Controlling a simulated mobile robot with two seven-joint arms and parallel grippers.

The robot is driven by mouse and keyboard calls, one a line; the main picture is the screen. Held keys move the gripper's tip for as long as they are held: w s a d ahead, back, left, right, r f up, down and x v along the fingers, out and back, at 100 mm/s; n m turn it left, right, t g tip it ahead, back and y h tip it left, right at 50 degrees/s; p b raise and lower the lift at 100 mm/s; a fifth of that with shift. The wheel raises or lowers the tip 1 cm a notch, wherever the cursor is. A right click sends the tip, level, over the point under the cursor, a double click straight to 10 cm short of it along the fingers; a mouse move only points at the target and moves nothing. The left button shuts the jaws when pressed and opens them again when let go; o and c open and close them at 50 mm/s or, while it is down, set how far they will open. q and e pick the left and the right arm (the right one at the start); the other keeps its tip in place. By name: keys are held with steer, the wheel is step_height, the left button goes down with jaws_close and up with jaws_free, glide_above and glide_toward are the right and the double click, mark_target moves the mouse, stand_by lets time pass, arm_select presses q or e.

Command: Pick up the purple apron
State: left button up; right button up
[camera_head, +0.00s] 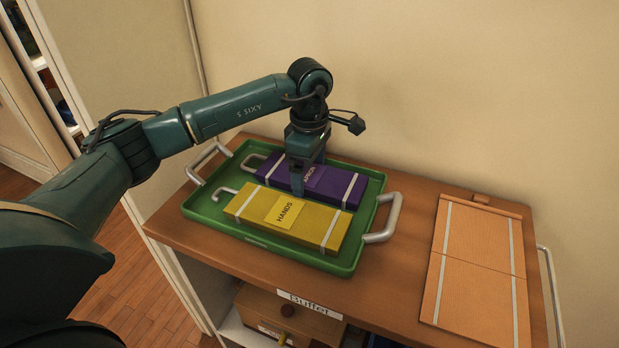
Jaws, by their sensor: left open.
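The purple apron (334,183) is a folded, flat purple bundle with pale straps and a label partly reading as apron. It lies at the back of the green tray (203,205), behind a yellow bundle labelled HANDS (318,226). My left gripper (298,188) is open and points down at the middle of the purple bundle, hiding part of it and of its label. I cannot tell whether the fingers touch the bundle. My right gripper is not in view.
The tray has metal handles and stands on a wooden cabinet top (408,255) labelled Buffet. A flat orange-brown strapped panel (477,262) lies at the right. A plain wall is close behind. The cabinet top between tray and panel is clear.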

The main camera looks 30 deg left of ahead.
mark_target(309, 174)
arm_select(q)
steer(key=shift+c, duration=0.4)
steer(key=c, duration=0.7)
steer(key=shift+r, duration=0.1)
step_height(309, 174, up, 10)
